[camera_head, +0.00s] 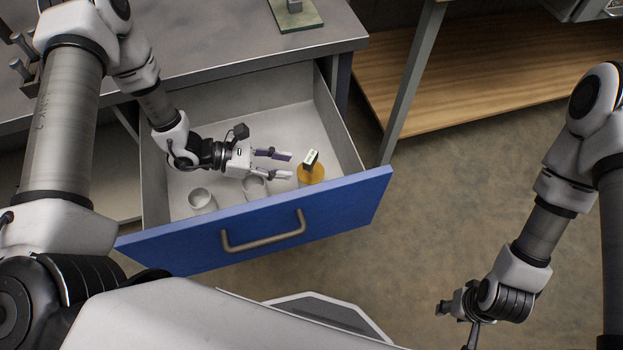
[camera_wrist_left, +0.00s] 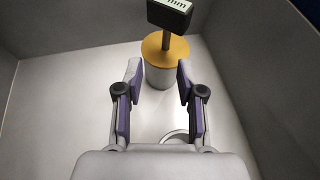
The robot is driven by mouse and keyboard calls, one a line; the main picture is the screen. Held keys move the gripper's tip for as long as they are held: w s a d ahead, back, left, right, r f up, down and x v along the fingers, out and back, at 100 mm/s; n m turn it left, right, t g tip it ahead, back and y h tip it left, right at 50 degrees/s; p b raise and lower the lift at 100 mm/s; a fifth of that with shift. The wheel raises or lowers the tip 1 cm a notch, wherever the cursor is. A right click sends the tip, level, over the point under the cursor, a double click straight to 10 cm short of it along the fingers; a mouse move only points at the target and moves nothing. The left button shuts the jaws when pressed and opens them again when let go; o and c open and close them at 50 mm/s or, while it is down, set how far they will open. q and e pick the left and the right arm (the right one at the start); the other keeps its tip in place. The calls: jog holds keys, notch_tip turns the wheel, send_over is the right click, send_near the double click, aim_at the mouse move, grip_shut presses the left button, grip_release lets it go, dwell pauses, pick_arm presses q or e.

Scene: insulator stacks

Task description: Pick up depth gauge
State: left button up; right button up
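The depth gauge (camera_head: 311,160) is a small black block with a pale display marked "mm" on a short stem. In the head view it rises from a round yellow-orange disc (camera_head: 311,173) inside the open drawer. In the left wrist view the gauge (camera_wrist_left: 170,14) stands upright over the yellow disc on a pale cylinder (camera_wrist_left: 158,76). My left gripper (camera_head: 290,164) is in the drawer, open and empty, its fingers (camera_wrist_left: 157,88) spread and pointing at the cylinder and gauge, just short of them. My right gripper (camera_head: 460,312) hangs over the floor at the lower right; its fingers are not clear.
The drawer has a blue front (camera_head: 350,205) with a metal handle (camera_head: 264,232) and grey walls. Two pale round cups (camera_head: 201,201) and (camera_head: 254,187) stand near its front. A grey worktop (camera_head: 200,40) lies above, and a wooden shelf (camera_head: 480,80) at right.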

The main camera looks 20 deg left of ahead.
aim_at(321, 174)
pick_arm(q)
jog(key=x, duration=0.4)
jog(key=s+x, duration=0.1)
jog(key=x, duration=0.2)
jog(key=shift+d+r, duration=0.3)
jog(key=shift+f, duration=0.1)
grip_shut()
jog(key=shift+w+f, duration=0.1)
